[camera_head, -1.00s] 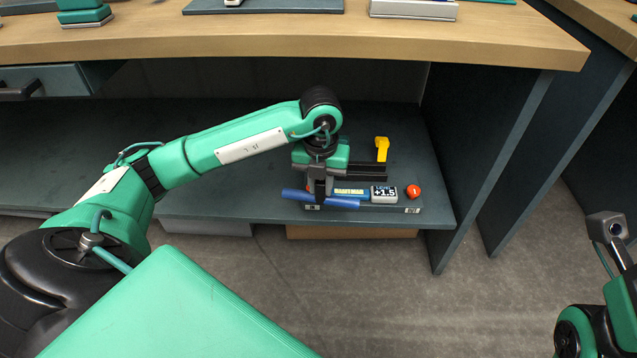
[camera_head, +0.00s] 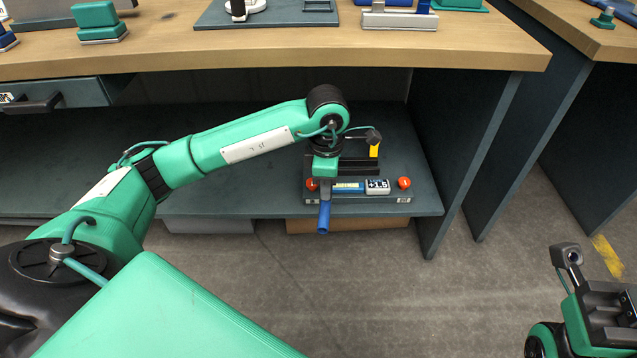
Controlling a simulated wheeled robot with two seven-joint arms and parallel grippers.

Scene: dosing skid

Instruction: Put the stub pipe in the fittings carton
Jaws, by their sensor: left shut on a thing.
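The stub pipe (camera_head: 323,218) is a short blue cylinder. My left gripper (camera_head: 324,192) is shut on it at the front edge of the lower shelf. The pipe's free end points toward me, past the shelf edge. A brown cardboard box (camera_head: 350,226) shows under the lower shelf, just behind and right of the pipe; I cannot tell whether it is the fittings carton, and its inside is hidden. My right gripper (camera_head: 612,312) is at the lower right, partly cut off by the frame, away from the shelf; its fingers do not show clearly.
A dark unit (camera_head: 345,198) with a small display, red knobs (camera_head: 404,183) and a yellow part (camera_head: 374,151) sits on the lower shelf (camera_head: 250,205) beside my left gripper. The wooden worktop (camera_head: 250,55) overhangs it. The floor in front (camera_head: 400,300) is clear.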

